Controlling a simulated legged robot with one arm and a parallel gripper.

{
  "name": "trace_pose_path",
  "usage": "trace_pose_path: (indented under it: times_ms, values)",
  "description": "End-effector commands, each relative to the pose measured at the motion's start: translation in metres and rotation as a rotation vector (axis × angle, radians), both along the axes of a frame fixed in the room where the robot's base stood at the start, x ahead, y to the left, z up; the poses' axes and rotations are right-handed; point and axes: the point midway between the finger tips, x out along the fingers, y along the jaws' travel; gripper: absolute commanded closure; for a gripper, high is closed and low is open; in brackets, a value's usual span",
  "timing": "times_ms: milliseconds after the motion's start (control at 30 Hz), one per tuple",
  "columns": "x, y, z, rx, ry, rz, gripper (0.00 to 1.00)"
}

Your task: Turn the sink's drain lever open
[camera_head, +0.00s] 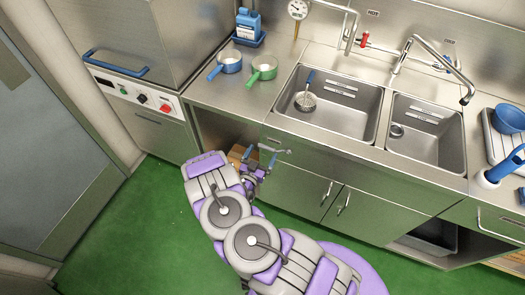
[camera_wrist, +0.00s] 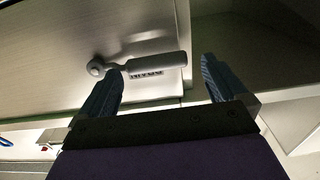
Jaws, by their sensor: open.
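The drain lever (camera_wrist: 153,61) is a grey cylindrical handle on a round pivot, fixed to the sink cabinet's front panel beside a dark "DRAIN" label (camera_wrist: 147,75). It lies nearly level in the wrist view, pivot at the left. It also shows small in the head view (camera_head: 275,150). My gripper (camera_wrist: 161,64) is open, one blue-grey finger near the pivot end and the other past the handle's free end. The handle's outer part lies across the gap between the fingertips; I cannot tell whether they touch it. In the head view my gripper (camera_head: 260,157) is right at the lever.
The double sink's left basin (camera_head: 345,112) holds a strainer ladle (camera_head: 305,101); the right basin (camera_head: 428,150) looks empty. An open bay with a brown box (camera_head: 236,154) lies behind my arm. Green floor is clear at left.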

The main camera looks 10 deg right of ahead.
Motion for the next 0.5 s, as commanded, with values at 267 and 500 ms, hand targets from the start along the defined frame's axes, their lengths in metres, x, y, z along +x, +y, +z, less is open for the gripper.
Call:
trace_pose_path:
  times_ms: [267, 500]
  values:
    - [0.018, -0.009, 0.000, -0.007, 0.002, -0.001, 0.01]
    - [0.019, -0.008, 0.000, -0.010, 0.002, 0.001, 0.01]
